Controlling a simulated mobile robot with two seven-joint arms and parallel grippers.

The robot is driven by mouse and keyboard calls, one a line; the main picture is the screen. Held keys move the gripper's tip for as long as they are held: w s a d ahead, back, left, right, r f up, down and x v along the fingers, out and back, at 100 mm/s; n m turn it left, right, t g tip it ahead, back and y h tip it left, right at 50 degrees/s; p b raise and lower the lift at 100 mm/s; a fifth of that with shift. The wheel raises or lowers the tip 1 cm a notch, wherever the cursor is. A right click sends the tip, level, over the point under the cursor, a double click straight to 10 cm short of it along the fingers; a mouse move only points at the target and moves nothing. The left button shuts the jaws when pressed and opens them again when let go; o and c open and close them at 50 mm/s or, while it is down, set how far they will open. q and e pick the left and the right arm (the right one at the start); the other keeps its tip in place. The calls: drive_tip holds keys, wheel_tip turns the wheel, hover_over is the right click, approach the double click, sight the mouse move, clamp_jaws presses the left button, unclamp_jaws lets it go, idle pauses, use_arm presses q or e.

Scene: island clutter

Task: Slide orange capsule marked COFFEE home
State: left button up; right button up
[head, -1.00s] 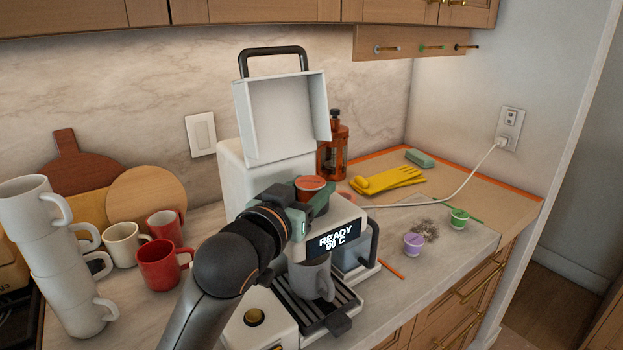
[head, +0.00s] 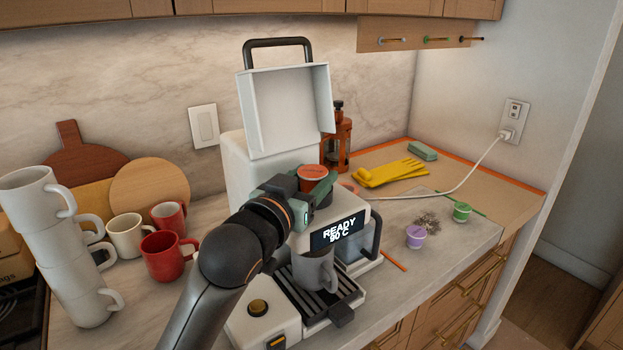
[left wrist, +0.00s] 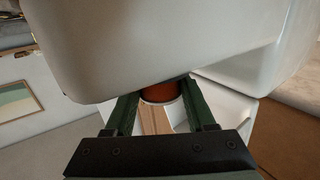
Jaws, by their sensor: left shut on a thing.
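The orange capsule (head: 313,173) is held upright at the top of the coffee machine (head: 252,180), below its raised white lid (head: 287,110). My left gripper (head: 318,186) is shut on the capsule's sides. In the left wrist view the orange capsule (left wrist: 160,92) sits between the two green fingers (left wrist: 161,108), partly hidden by a large pale machine part. I cannot tell whether the capsule touches its seat. The word COFFEE is not readable here. My right gripper is not in view.
A grey mug (head: 316,270) stands on the machine's drip tray (head: 325,304). Stacked white mugs (head: 70,260) and red mugs (head: 165,256) are at left. Purple (head: 416,236) and green (head: 461,212) capsules lie right, near spilled grounds. A white cord (head: 440,193) crosses the counter.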

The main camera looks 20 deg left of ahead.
use_arm(q)
drive_tip(key=shift+d+f, duration=0.1)
idle(0.4)
drive_tip(key=shift+p, duration=0.4)
drive_tip(key=shift+f, duration=0.15)
drive_tip(key=o, duration=1.4)
